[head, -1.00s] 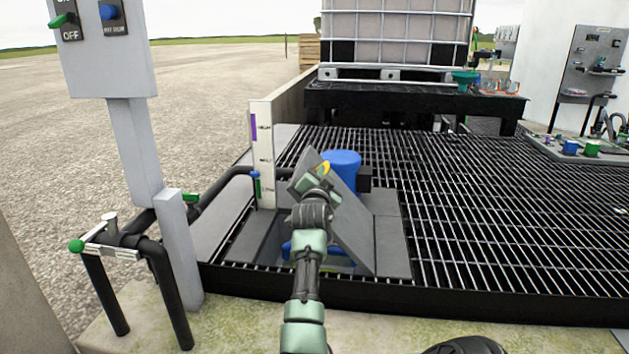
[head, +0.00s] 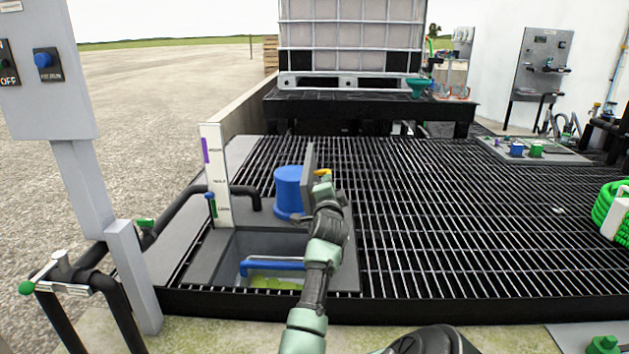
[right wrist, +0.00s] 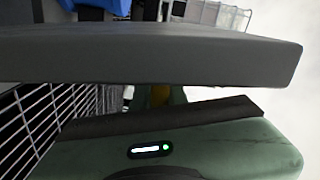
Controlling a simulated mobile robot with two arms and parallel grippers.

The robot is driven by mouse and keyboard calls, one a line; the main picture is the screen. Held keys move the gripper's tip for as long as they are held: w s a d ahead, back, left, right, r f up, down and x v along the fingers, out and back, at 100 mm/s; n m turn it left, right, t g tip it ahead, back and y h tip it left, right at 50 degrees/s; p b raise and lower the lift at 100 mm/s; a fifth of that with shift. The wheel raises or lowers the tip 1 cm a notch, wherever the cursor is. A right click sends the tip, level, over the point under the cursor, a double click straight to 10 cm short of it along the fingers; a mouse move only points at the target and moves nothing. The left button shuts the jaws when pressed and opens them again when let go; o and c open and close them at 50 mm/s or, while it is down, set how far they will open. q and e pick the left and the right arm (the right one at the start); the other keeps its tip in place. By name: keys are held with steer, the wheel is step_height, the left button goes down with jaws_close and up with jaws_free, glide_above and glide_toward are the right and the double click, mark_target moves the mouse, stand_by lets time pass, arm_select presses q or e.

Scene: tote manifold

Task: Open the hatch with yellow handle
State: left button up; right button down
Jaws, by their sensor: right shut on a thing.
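The grey hatch (head: 309,164) stands nearly upright, seen almost edge-on, to the right of the blue cylinder. Its yellow handle (head: 323,173) shows at my right gripper (head: 326,184), which is shut on it; the fingers are largely hidden by the hand. In the right wrist view the hatch (right wrist: 150,55) is a thick grey slab across the picture, with a bit of yellow handle (right wrist: 160,95) below it. The uncovered pit holds a blue pipe (head: 272,265) and a yellow-green bottom. My left gripper is not in view.
A blue cylinder (head: 289,190) stands behind the pit. A white gauge post (head: 216,175) and black pipe are at left, with a grey control box post (head: 85,190) nearer. Open black grating (head: 450,220) lies to the right. A green hose coil (head: 610,210) is at the right edge.

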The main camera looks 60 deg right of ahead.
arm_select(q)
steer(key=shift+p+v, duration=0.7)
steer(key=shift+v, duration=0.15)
arm_select(e)
steer(key=s+d+f+m, duration=0.1)
steer(key=s+d+m, duration=0.2)
steer(key=s, duration=0.4)
steer(key=shift+s+d+f, duration=0.15)
steer(key=shift+s+d, duration=0.1)
steer(key=shift+d, duration=0.2)
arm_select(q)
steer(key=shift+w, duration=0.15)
arm_select(e)
steer(key=c, duration=1.4)
jaws_free()
steer(key=shift+c, duration=0.2)
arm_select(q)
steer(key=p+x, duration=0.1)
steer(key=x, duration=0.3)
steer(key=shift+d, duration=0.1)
arm_select(e)
steer(key=v, duration=0.7)
steer(key=shift+s+a, duration=0.15)
steer(key=shift+a, duration=0.25)
